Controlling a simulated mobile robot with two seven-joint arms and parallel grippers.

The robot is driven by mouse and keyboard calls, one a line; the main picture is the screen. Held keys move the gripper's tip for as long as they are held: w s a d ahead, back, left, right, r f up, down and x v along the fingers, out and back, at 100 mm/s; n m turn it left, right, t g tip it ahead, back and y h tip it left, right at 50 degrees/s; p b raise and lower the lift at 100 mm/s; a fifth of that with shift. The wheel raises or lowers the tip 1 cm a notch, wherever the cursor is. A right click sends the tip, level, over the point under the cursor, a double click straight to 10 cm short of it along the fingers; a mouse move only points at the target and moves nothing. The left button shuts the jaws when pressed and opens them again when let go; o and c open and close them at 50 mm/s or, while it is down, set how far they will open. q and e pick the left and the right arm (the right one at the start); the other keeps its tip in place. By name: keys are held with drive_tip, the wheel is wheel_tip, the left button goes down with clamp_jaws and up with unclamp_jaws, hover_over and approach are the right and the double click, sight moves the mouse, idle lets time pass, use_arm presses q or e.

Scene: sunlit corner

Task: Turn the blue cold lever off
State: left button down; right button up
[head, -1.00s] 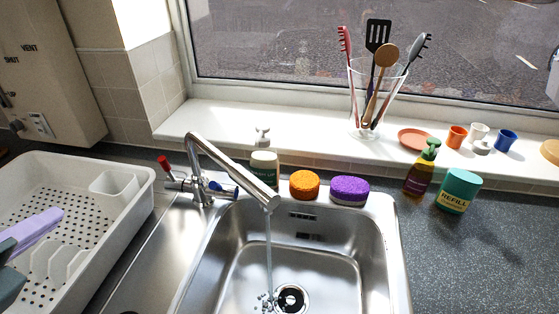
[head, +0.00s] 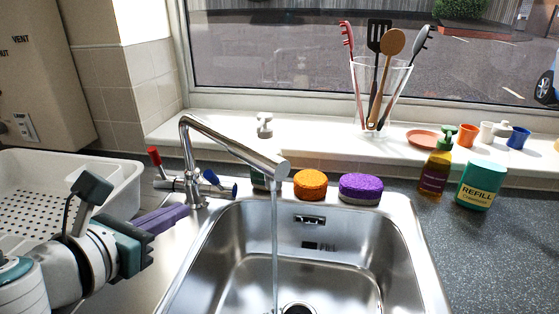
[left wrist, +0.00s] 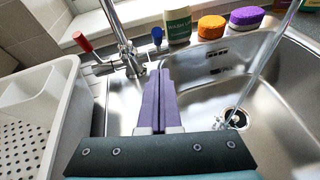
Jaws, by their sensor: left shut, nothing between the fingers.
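The chrome tap (head: 235,143) stands behind the sink, and water runs from its spout into the basin. Its blue cold lever (head: 220,184) points out to the right of the tap body, and the red lever (head: 155,158) stands up on the left. In the left wrist view the blue lever (left wrist: 157,37) lies just beyond the fingertips, and the red lever (left wrist: 83,41) is to the left. My left gripper (head: 184,212), with purple fingers, is shut and empty. Its tips are in front of the tap and apart from the lever. My right gripper is out of view.
A white dish rack (head: 115,165) stands left of the sink (head: 340,225). An orange sponge (head: 310,184), a purple sponge (head: 360,188) and a partly hidden washing-up bottle (head: 259,181) sit behind the basin. A soap bottle (head: 435,170) and teal refill tub (head: 480,185) stand right.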

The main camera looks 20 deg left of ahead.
use_arm(q)
drive_tip(key=shift+x, duration=1.05)
drive_tip(key=shift+w+r+p, duration=0.25)
drive_tip(key=shift+w, duration=0.4)
drive_tip(key=shift+w+r+p, duration=0.2)
drive_tip(key=shift+w+r, duration=0.1)
drive_tip(key=shift+w, duration=0.35)
drive_tip(key=shift+w+r+p, duration=0.25)
drive_tip(key=shift+w, duration=0.35)
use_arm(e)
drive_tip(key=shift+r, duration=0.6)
